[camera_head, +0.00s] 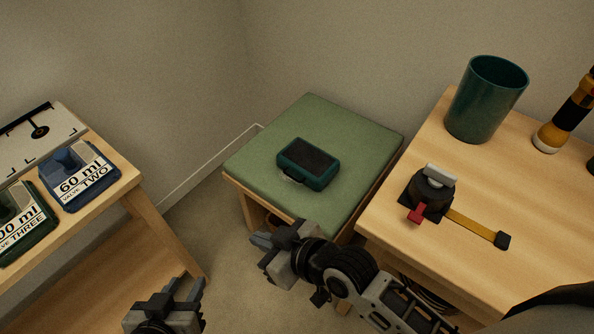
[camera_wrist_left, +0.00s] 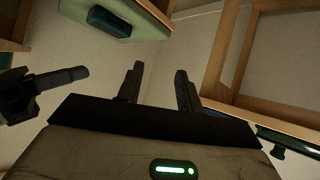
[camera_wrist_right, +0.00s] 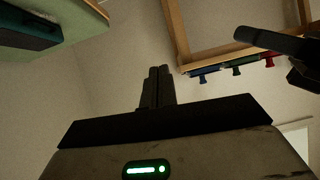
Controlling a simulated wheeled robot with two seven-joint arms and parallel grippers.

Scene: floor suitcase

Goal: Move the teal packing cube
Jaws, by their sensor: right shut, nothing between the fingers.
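The teal packing cube (camera_head: 308,163), with a dark mesh top and a handle on its front side, lies on the green cushioned stool (camera_head: 335,120). The cube also shows at the top of the left wrist view (camera_wrist_left: 112,24) and at the upper left of the right wrist view (camera_wrist_right: 25,33). My right gripper (camera_head: 262,243) is shut and empty, in front of the stool and apart from the cube. Its closed fingers show in the right wrist view (camera_wrist_right: 157,82). My left gripper (camera_head: 178,292) is open and empty at the bottom left; its spread fingers show in the left wrist view (camera_wrist_left: 158,78).
A wooden table (camera_head: 480,200) on the right holds a dark teal cup (camera_head: 486,100), a yellow-black flashlight (camera_head: 566,115) and a strap with a buckle (camera_head: 428,195). A wooden bench (camera_head: 125,175) on the left holds labelled valve blocks (camera_head: 80,180). Floor shows between them.

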